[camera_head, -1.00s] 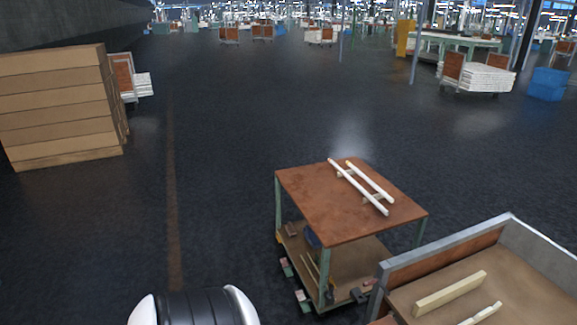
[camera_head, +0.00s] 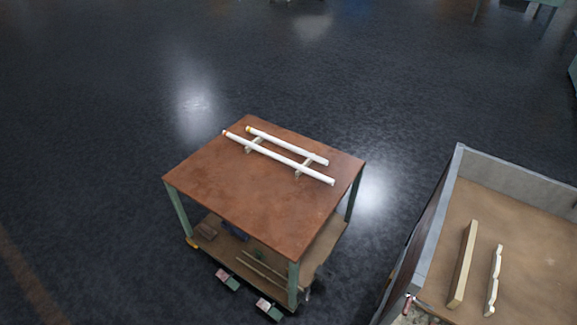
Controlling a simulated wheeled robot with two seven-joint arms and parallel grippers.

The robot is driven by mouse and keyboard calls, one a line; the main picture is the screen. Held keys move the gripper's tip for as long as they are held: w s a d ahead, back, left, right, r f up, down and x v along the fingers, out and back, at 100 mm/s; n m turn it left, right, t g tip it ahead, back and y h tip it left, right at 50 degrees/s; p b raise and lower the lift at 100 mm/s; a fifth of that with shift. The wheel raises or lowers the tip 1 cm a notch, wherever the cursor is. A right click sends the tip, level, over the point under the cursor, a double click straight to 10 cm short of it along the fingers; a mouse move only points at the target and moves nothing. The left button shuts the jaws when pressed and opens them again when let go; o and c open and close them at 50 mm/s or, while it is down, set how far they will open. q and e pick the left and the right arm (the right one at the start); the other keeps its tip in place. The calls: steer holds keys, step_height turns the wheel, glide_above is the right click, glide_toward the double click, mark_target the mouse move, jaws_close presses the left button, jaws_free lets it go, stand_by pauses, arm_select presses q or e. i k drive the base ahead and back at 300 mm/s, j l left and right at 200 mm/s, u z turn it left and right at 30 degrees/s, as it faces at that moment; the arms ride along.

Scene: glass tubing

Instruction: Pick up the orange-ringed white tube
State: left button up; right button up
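Two white tubes lie side by side across small supports on the brown top of a wheeled cart (camera_head: 235,195). The longer, nearer one is the orange-ringed white tube (camera_head: 280,159), with an orange-red mark at its far left end. The other white tube (camera_head: 290,146) lies just behind it and has a yellow mark at its left end. Both tubes rest near the cart's far edge, and no gripper touches them. Neither of my grippers is in view.
A grey-walled bin (camera_head: 445,215) stands at the right, holding a wooden block (camera_head: 463,264) and a wavy white piece (camera_head: 493,280). The cart's lower shelf (camera_head: 215,240) holds several small items. Dark open floor (camera_head: 90,120) lies left of and behind the cart.

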mark_target(307, 171)
steer(key=i+j, duration=0.15)
steer(key=j, duration=0.15)
steer(key=i+j, duration=0.15)
steer(key=j, duration=0.15)
steer(key=i+j+z, duration=0.1)
steer(key=j+z, duration=1)
steer(key=i+l, duration=0.05)
